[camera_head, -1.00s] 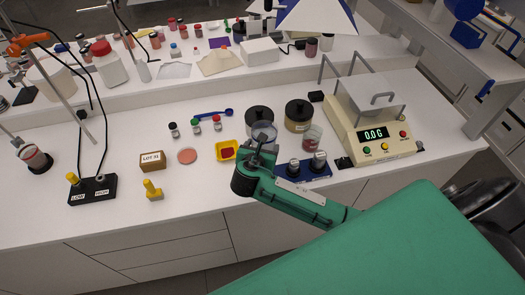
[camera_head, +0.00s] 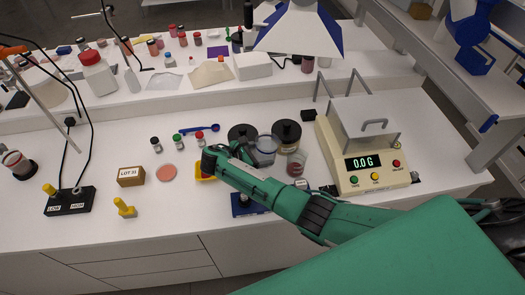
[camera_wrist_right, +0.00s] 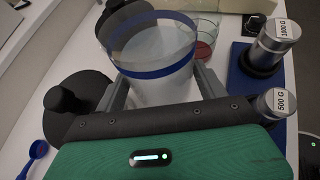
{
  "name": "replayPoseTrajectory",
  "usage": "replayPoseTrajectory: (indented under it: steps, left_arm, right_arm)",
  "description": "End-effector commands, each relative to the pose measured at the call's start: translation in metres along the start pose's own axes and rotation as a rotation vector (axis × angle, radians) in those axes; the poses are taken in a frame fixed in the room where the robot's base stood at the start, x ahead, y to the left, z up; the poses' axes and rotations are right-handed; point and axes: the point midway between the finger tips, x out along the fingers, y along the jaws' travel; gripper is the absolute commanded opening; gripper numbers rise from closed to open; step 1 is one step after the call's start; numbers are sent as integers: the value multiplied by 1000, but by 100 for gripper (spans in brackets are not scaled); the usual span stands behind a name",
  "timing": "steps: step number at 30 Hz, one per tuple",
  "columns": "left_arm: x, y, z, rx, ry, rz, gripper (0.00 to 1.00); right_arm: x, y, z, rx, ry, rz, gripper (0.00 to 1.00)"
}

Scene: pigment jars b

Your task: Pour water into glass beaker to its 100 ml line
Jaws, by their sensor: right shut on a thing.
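My right gripper (camera_head: 248,152) is shut on a clear vessel with a blue band (camera_head: 265,148). In the right wrist view the vessel (camera_wrist_right: 155,50) stands between the two fingers (camera_wrist_right: 162,92), with its wide mouth showing. It looks close to upright; its liquid level and any volume marks cannot be made out. Right of it is a clear glass container with red at its bottom (camera_head: 297,163), also in the right wrist view (camera_wrist_right: 206,25). I cannot tell which vessel is the beaker with the 100 ml line. My left gripper is not in view.
A balance (camera_head: 365,150) reading 0.0 G is to the right. Metal weights (camera_wrist_right: 278,40) sit on a blue block near the gripper. A yellow tray (camera_head: 203,178) lies partly behind my wrist.

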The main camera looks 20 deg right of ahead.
Motion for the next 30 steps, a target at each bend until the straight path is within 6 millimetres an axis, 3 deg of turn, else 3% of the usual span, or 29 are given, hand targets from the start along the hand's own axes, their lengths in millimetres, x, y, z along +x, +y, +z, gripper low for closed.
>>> replayPoseTrajectory:
  steps: [10,14,21,30]
  left_arm:
    - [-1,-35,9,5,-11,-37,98]
    - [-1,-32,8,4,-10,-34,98]
    - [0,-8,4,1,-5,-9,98]
    - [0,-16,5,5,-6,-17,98]
  right_arm:
    - [-1,0,0,1,-1,1,38]
    - [0,0,-1,5,5,3,38]
    - [6,-2,-10,31,50,15,38]
    - [15,-4,-21,72,114,32,38]
